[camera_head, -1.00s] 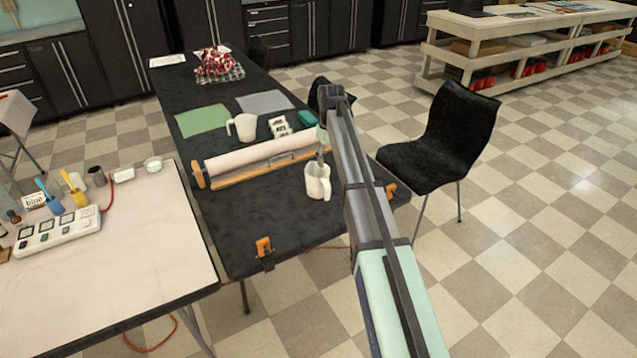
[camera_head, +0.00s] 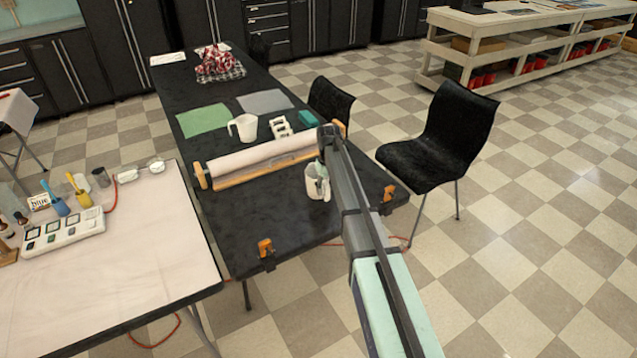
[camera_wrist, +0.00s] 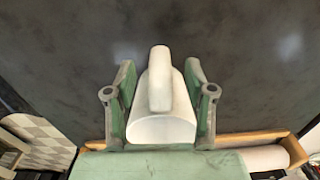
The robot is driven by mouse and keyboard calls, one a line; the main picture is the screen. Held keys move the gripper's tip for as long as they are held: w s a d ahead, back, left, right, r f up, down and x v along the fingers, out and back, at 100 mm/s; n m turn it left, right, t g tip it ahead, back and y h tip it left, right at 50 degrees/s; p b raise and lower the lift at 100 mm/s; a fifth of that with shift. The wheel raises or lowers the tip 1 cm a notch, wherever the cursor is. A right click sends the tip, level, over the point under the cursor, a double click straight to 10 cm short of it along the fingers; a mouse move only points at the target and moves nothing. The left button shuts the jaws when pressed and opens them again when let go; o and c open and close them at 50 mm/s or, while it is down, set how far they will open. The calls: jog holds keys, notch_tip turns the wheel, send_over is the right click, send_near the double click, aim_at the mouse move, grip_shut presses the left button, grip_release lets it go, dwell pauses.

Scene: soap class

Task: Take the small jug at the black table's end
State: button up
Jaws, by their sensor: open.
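The small white jug (camera_head: 312,184) stands on the near end of the black table (camera_head: 290,225), in front of the paper roll. In the wrist view the jug (camera_wrist: 161,128) lies between the two green fingers, its handle pointing up in the picture. My gripper (camera_wrist: 160,100) is open, with one finger on each side of the jug. Small gaps seem to show beside the jug; I cannot tell whether a finger touches it. In the head view my gripper (camera_head: 320,172) is over the jug and hides part of it.
A paper roll on a wooden holder (camera_head: 262,158) lies just behind the jug. A larger white jug (camera_head: 243,127) stands beyond it. Orange clamps (camera_head: 265,248) grip the table edge. A black chair (camera_head: 440,140) stands at the right.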

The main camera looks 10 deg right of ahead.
jog(key=shift+f, duration=1.1)
grip_shut()
jog(key=shift+r, duration=0.1)
